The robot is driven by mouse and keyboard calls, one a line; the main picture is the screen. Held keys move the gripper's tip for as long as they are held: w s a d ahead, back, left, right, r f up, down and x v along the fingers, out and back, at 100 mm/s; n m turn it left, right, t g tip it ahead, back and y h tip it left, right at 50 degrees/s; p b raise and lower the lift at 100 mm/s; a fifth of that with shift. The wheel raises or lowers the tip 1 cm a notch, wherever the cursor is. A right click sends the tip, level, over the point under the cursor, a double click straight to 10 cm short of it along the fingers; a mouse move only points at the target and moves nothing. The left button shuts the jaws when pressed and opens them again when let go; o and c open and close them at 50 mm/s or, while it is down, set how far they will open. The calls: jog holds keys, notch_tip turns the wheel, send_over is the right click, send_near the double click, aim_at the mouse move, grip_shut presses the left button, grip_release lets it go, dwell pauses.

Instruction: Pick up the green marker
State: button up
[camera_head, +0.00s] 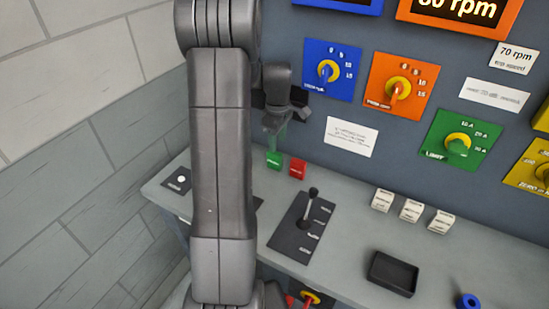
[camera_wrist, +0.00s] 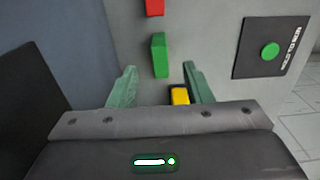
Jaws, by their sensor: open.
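The green marker is a small upright block (camera_head: 275,160) on the grey bench, left of the red block (camera_head: 297,168). In the wrist view the green marker (camera_wrist: 160,55) shows between and slightly beyond the fingertips. My gripper (camera_wrist: 159,70) is open, with one finger on each side of the marker's line and no visible contact. In the head view my gripper (camera_head: 274,128) is over the green marker, partly hidden by my arm. The red block (camera_wrist: 154,7) is cut by the wrist view's top edge. A yellow block (camera_wrist: 180,96) is near the right finger, partly covered by my gripper.
A lever on a dark plate (camera_head: 294,240) stands right of my arm. Several white labelled blocks (camera_head: 411,211) and a black tray (camera_head: 392,273) are farther right. A dark button plate (camera_wrist: 270,48) lies right of the markers in the wrist view. The upright dial panel (camera_head: 300,120) rises behind.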

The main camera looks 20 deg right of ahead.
aim_at(275, 157)
jog(key=f, duration=0.2)
jog(key=w, duration=0.1)
jog(key=shift+a+f, duration=0.25)
jog(key=shift+f, duration=0.15)
jog(key=shift+s+f+p, duration=0.25)
jog(key=shift+f+p, duration=0.1)
jog(key=shift+f, duration=0.45)
jog(key=shift+w+a+f+p, duration=0.15)
jog(key=shift+f+p, duration=0.35)
jog(key=shift+f, duration=1.65)
grip_shut()
